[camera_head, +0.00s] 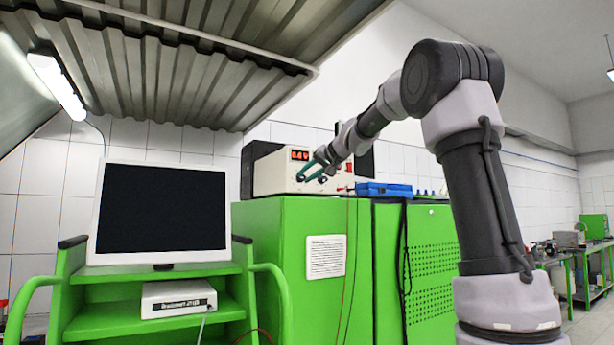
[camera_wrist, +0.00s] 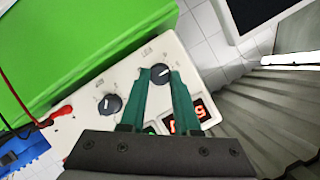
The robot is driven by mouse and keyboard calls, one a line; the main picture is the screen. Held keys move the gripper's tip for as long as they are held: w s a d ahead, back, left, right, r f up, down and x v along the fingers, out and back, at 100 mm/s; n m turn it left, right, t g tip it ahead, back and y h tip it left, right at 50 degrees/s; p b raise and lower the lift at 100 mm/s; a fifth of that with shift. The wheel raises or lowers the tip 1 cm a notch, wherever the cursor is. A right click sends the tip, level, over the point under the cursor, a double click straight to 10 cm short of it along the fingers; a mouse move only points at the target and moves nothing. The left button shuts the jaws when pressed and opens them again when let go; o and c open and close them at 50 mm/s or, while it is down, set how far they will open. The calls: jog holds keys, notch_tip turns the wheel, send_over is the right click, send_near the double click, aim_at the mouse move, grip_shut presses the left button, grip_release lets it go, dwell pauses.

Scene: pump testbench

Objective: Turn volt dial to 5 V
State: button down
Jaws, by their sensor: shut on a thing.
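The cream power supply (camera_head: 268,176) stands on top of the green cabinet, its red digit display (camera_head: 301,155) lit. In the wrist view the display (camera_wrist: 186,119) is partly covered by a finger, and its digits are too unclear to read surely. A black dial with a white pointer mark (camera_wrist: 160,73) sits between the tips of my gripper's green fingers (camera_wrist: 160,76). My gripper (camera_head: 312,177) is shut on this dial at the front of the supply. A second black dial (camera_wrist: 109,104) is beside it, free. The dial labels are too small to read.
A blue box (camera_head: 384,190) sits on the green cabinet (camera_head: 262,240) right of the supply. Red and black leads (camera_wrist: 35,125) plug in near the second dial. A monitor (camera_head: 160,210) stands on a green cart at left. A corrugated hood (camera_head: 190,60) hangs above.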

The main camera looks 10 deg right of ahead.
jog(key=c, duration=0.6)
grip_release()
jog(key=shift+c, duration=0.2)
jog(key=v, duration=1.1)
jog(key=shift+f, duration=0.1)
jog(key=s+f+m+g+h, duration=0.2)
jog(key=s+f+g+h, duration=0.2)
jog(key=s+f, duration=2.4)
jog(key=s, duration=0.2)
jog(key=shift+s+g+h, duration=0.3)
jog(key=shift+g, duration=0.1)
